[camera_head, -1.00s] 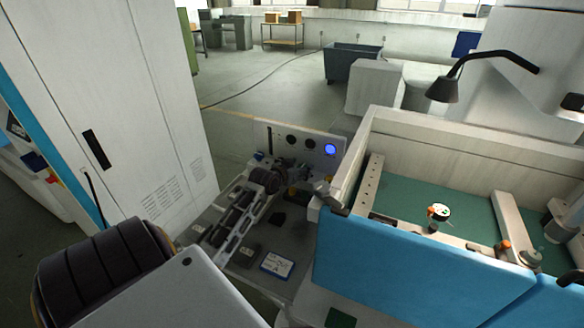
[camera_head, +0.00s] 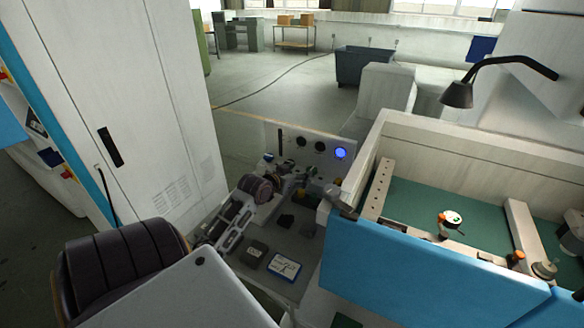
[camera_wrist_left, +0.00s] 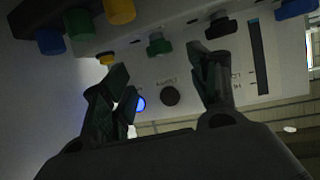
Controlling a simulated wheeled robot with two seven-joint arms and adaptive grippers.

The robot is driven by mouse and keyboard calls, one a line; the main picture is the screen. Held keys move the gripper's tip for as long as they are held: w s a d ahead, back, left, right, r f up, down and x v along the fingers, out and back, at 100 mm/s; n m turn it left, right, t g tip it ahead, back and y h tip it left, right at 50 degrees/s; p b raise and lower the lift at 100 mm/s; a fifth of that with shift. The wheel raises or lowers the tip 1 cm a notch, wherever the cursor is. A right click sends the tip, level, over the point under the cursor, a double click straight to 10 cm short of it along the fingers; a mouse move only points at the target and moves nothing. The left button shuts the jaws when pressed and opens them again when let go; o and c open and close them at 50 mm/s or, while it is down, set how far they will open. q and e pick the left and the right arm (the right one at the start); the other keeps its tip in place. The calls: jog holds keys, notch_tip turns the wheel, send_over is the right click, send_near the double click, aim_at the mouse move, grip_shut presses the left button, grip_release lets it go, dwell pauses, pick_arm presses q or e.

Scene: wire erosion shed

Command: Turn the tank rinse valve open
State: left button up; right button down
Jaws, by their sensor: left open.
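The light grey valve panel (camera_head: 300,146) stands upright in the middle of the head view, with dark round fittings and a glowing blue light. In the left wrist view the panel (camera_wrist_left: 180,112) appears upside down, with a row of coloured knobs along the top. A dark green knob (camera_wrist_left: 159,43) shows between my left fingertips; I cannot tell whether they touch it. The valve labels are too blurred to read, so I cannot tell which is the tank rinse valve. My left gripper (camera_head: 290,184) is close in front of the panel, open, and also shows in the left wrist view (camera_wrist_left: 157,62). My right gripper is out of view.
A white cabinet (camera_head: 110,80) stands at the left. A blue-fronted tank (camera_head: 420,270) with a green bed and a black lamp (camera_head: 458,94) are at the right. A blue-and-white card (camera_head: 284,267) lies on the grey surface below the panel. Open floor extends behind.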

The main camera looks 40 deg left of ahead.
pick_arm(q)
jog(key=shift+v, duration=1.7)
jog(key=shift+a, duration=0.1)
